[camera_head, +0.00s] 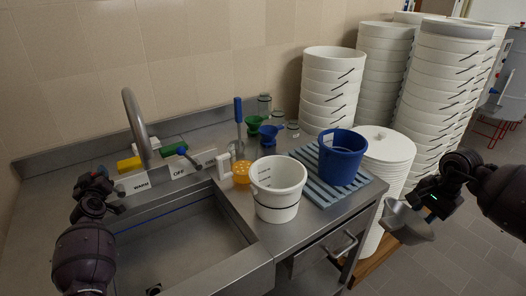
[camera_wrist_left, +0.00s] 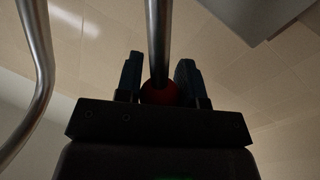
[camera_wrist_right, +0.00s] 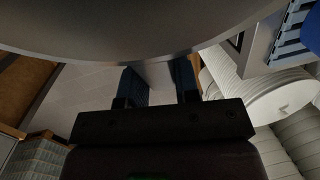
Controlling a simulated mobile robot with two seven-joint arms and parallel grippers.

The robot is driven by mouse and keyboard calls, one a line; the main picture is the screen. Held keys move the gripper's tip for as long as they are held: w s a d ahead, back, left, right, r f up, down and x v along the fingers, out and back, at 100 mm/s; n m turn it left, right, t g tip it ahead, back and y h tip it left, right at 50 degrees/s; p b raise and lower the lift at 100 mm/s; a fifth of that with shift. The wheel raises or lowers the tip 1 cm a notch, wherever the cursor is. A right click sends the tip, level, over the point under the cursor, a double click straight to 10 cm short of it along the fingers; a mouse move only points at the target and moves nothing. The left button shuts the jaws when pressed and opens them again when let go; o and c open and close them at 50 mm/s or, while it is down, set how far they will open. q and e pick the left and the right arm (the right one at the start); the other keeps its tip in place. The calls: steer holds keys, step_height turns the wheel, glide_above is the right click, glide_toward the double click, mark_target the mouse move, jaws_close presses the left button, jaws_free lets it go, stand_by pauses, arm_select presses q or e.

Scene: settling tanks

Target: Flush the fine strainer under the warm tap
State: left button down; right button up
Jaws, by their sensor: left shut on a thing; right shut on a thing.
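My left gripper (camera_head: 103,188) is at the left of the sink, beside the WARM sign (camera_head: 135,184). In the left wrist view its fingers close around a red round knob (camera_wrist_left: 161,92), with a metal rod behind. The tap's curved metal spout (camera_head: 133,118) stands over the back of the sink. My right gripper (camera_head: 415,198) is shut on a grey metal piece, which looks like the strainer (camera_head: 408,224). It hangs over the floor, right of the counter. In the right wrist view the strainer (camera_wrist_right: 140,35) fills the top. Its mesh cannot be made out.
The sink basin (camera_head: 180,245) looks empty. A white bucket (camera_head: 278,190) stands on its right edge. A blue bucket (camera_head: 341,158) stands on a slatted mat (camera_head: 309,183). Stacked white buckets (camera_head: 440,95) and a lidded white stack (camera_head: 388,155) stand at the right.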

steer(key=shift+d+f, duration=0.1)
steer(key=shift+d, duration=0.05)
arm_select(q)
steer(key=shift+a, duration=0.1)
steer(key=c, duration=0.8)
jaws_free()
steer(key=shift+o, duration=0.2)
steer(key=shift+s, duration=0.1)
steer(key=shift+s+d+p, duration=0.25)
steer(key=shift+s+p, duration=0.35)
arm_select(e)
steer(key=shift+r, duration=0.65)
step_height(320, 180, up, 2)
steer(key=shift+r+p, duration=0.1)
steer(key=shift+p, duration=1.15)
arm_select(q)
steer(key=v, duration=1)
steer(key=shift+s+d, duration=0.15)
steer(key=shift+s, duration=0.1)
